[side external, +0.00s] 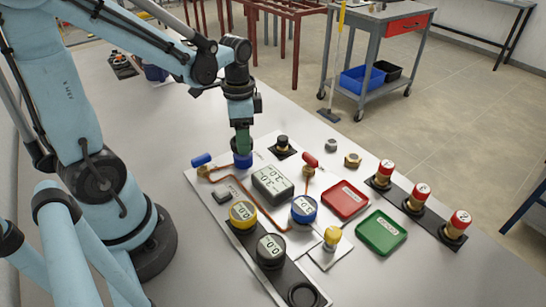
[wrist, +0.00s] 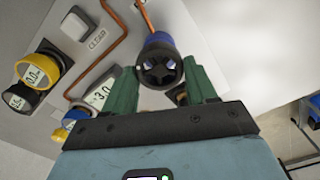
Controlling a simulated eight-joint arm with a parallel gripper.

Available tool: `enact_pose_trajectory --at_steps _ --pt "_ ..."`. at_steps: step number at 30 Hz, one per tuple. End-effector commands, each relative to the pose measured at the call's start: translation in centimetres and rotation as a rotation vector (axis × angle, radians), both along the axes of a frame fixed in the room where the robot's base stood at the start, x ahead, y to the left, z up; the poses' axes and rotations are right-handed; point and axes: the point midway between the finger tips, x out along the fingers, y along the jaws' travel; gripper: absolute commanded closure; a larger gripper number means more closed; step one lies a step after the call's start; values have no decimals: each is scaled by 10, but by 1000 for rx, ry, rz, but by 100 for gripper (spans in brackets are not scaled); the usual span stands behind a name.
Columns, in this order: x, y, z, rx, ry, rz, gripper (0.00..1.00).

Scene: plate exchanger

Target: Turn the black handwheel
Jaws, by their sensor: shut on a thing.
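The black handwheel (wrist: 160,72) shows face-on in the wrist view, a round black top with a cross-shaped recess on a blue body. A copper pipe runs up to it. My gripper (wrist: 162,82) has its two green fingers on either side of it, shut on it. In the side external view my gripper (side external: 243,150) points straight down, and only the blue body (side external: 242,161) shows under the fingers; the black top is hidden there. A separate black knob (side external: 282,142) stands on a small black plate behind.
A display box (side external: 272,184), yellow gauge (side external: 243,214), black gauge (side external: 270,250) and blue gauge (side external: 304,209) stand close by. Red tray (side external: 345,200), green tray (side external: 381,233) and red-topped fittings (side external: 421,191) lie right.

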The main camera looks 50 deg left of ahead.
Motion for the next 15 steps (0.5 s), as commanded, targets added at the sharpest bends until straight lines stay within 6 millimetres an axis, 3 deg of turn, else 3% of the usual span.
enact_pose_trajectory --at_steps 2,3,7,15 --pt "0 0 0 -1 0 0 74" --pt "0 0 0 -1 0 1 39" --pt "0 0 0 -1 0 1 19" --pt "0 0 0 0 0 1 18"
